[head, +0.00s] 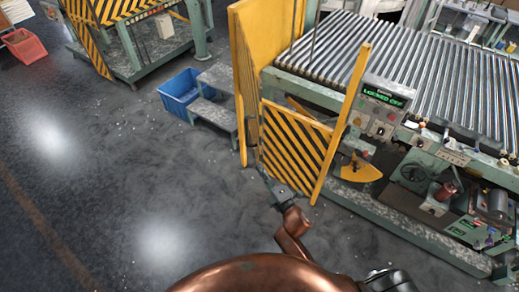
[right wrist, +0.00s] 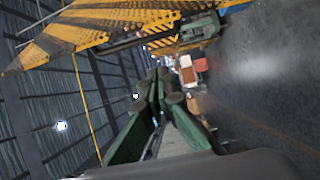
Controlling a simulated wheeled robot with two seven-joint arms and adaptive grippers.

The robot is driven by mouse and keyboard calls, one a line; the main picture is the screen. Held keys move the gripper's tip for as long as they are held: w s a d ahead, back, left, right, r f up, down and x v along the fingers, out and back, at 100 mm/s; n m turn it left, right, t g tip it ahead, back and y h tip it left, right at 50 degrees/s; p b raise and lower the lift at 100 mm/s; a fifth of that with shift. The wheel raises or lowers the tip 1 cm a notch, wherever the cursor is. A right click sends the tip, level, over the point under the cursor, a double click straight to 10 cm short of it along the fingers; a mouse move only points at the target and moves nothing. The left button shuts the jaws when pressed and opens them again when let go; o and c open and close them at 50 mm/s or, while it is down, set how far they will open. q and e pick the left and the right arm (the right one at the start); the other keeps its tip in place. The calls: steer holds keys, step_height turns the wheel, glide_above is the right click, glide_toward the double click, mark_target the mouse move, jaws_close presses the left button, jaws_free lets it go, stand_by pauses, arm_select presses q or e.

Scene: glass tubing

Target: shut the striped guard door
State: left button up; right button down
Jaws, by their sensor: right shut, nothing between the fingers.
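The striped guard door (head: 295,146) is a low panel with yellow and black diagonal stripes, beside the roller conveyor. Its right side meets a tall leaning yellow post (head: 341,125). Its left edge stands near a short yellow post (head: 241,130), with a narrow gap seen between them. I cannot tell whether it is latched. My right gripper (head: 265,173) is shut and empty, low at the door's lower left corner; contact is unclear. In the right wrist view its green fingers (right wrist: 163,82) are together, with yellow-black striping (right wrist: 100,25) above. My left gripper is not in view.
The roller conveyor (head: 420,62) stands behind, with a control box (head: 385,105) lit green. A yellow panel (head: 247,65) rises behind the door's left. Grey steps (head: 213,115) and a blue crate (head: 181,93) stand further left.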

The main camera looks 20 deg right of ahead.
steer(key=p+x, duration=0.2)
steer(key=x, duration=0.8)
steer(key=d, duration=0.2)
steer(key=d+p, duration=0.1)
steer(key=d, duration=0.1)
steer(key=shift+s+r, duration=0.2)
steer(key=shift+s, duration=0.05)
steer(key=shift+a, duration=0.1)
